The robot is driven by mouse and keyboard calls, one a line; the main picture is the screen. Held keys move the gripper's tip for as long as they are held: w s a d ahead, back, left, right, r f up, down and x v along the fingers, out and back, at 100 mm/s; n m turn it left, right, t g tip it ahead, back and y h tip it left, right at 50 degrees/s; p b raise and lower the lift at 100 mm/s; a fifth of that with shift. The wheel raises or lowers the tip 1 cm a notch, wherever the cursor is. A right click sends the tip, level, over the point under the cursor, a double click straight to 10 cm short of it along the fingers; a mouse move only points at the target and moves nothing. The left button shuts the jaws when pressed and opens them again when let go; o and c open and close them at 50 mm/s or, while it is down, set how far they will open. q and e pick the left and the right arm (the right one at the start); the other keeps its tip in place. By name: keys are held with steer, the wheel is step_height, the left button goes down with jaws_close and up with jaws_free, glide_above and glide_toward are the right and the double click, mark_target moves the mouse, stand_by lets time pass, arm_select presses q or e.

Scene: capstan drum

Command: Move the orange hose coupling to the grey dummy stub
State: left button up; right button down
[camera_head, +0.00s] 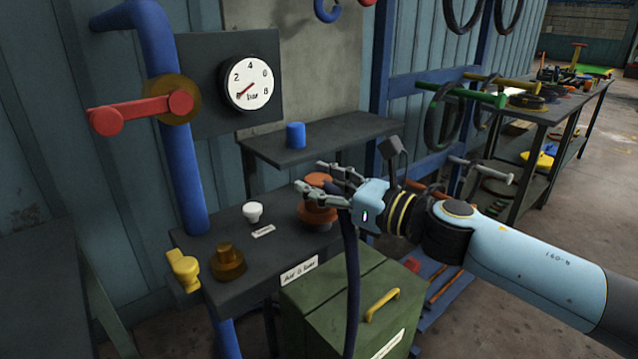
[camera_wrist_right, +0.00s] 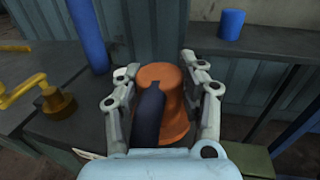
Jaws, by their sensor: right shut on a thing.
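The orange hose coupling (camera_head: 318,213) is at the back right of the dark bench, with a dark hose (camera_head: 351,285) hanging from it. My right gripper (camera_head: 322,183) is shut on it. In the right wrist view the coupling (camera_wrist_right: 174,112) sits between the two fingers, with the hose in front. I cannot tell whether its underside touches the bench. A pale stub (camera_head: 252,212), likely the grey dummy stub, stands upright on the bench left of the coupling, behind a small label. My left gripper is not in view.
A brass fitting (camera_head: 228,262) and a yellow lever (camera_head: 184,272) are at the bench's front left. A blue pipe (camera_head: 170,130) with a red handle (camera_head: 140,112) rises behind. A green box (camera_head: 340,305) stands in front. A blue cylinder (camera_head: 295,135) is on the rear shelf.

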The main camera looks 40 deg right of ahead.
steer(key=shift+f+b, duration=0.35)
steer(key=c, duration=0.7)
jaws_free()
